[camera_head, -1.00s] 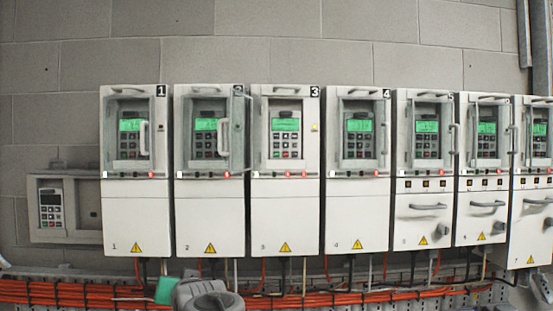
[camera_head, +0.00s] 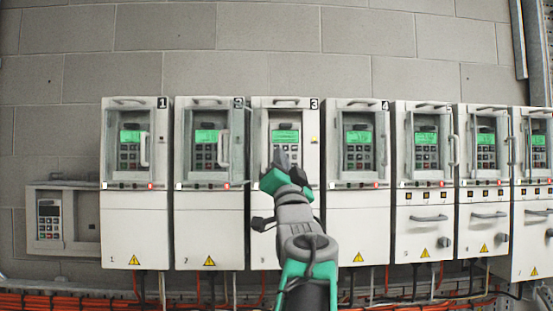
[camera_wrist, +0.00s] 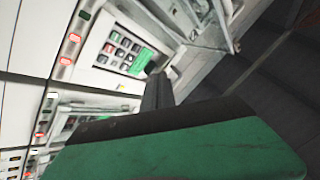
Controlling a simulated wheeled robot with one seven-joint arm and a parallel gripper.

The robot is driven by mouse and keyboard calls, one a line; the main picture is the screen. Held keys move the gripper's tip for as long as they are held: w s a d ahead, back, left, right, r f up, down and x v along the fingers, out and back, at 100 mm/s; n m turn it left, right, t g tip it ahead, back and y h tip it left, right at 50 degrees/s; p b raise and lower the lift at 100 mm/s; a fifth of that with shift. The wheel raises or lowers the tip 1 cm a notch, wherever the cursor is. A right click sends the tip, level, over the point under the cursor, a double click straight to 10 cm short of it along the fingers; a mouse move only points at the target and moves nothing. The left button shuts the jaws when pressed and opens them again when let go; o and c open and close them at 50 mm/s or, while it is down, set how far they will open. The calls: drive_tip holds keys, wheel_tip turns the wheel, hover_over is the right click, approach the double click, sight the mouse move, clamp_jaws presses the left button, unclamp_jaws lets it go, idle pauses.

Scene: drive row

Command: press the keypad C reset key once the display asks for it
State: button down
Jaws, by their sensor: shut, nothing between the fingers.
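My gripper (camera_head: 281,160) is shut and empty, raised in front of the lower part of the keypad on the cabinet marked 3 (camera_head: 260,228). Above it, that cabinet's lit green display (camera_head: 286,136) shows, its text too small to read. My gripper hides most of the keys below the display. In the wrist view, my shut fingers (camera_wrist: 155,77) reach toward a keypad (camera_wrist: 119,47) with grey, dark and reddish keys beside a green display (camera_wrist: 143,63). I cannot tell whether the fingertips touch anything. No letter C is legible on any keypad.
Similar numbered cabinets, including cabinet 1 (camera_head: 136,225) and cabinet 4 (camera_head: 357,228), stand in a row with handles and clear covers. A separate small keypad unit (camera_head: 49,222) is at the far left. Orange cables (camera_head: 60,301) run below.

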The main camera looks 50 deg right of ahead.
drive_tip(key=shift+d, duration=0.1)
drive_tip(key=shift+w+d+p, duration=1.5)
drive_tip(key=shift+d+p, duration=0.05)
drive_tip(key=shift+d, duration=0.1)
drive_tip(key=shift+w+d+p, duration=1.45)
drive_tip(key=shift+d+p, duration=0.05)
drive_tip(key=shift+d, duration=0.15)
drive_tip(key=shift+w+d, duration=0.25)
